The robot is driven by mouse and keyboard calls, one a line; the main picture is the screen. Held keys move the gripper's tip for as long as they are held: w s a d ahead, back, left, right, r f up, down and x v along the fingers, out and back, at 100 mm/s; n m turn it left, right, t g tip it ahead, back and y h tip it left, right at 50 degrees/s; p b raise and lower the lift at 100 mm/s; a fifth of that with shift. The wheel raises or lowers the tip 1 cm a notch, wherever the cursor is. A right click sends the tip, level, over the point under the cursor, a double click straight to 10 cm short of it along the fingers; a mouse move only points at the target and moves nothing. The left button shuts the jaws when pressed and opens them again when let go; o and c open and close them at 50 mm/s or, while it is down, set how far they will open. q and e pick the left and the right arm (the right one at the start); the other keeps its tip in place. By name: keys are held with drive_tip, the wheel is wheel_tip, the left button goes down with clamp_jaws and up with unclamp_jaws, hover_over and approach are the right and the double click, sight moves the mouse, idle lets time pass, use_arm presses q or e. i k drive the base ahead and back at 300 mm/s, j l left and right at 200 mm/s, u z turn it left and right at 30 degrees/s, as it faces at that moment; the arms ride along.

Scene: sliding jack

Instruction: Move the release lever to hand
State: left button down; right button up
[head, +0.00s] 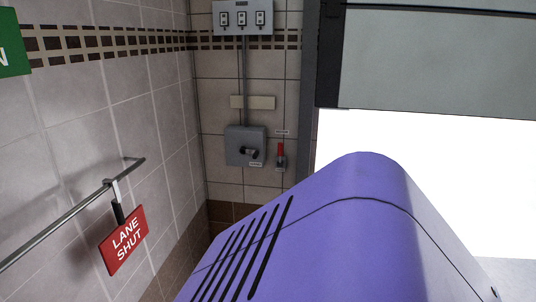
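A small lever with a red handle (281,150) is mounted on the tiled back wall, right of a grey box. Its red part points up and its lower part is dark. Small label plates sit above and below it, too small to read. The grey box (233,144) carries a dark knob or crank (249,152) with a small label under it. Which of the two is the release lever cannot be read from the labels. Neither of my grippers shows in the head view.
A large purple slotted body (347,225) fills the lower foreground, below and right of the lever. A rail (70,214) with a red "LANE SHUT" sign (123,240) runs along the left wall. A grey switch box (242,18) is high up. A bright opening lies right.

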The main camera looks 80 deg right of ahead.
sight(280, 145)
drive_tip(key=z, duration=2.7)
drive_tip(key=i+l+u, duration=0.15)
drive_tip(key=i, duration=0.25)
drive_tip(key=i+l+u, duration=0.15)
drive_tip(key=i, duration=0.3)
drive_tip(key=i+l+u, duration=0.15)
drive_tip(key=i+l, duration=0.2)
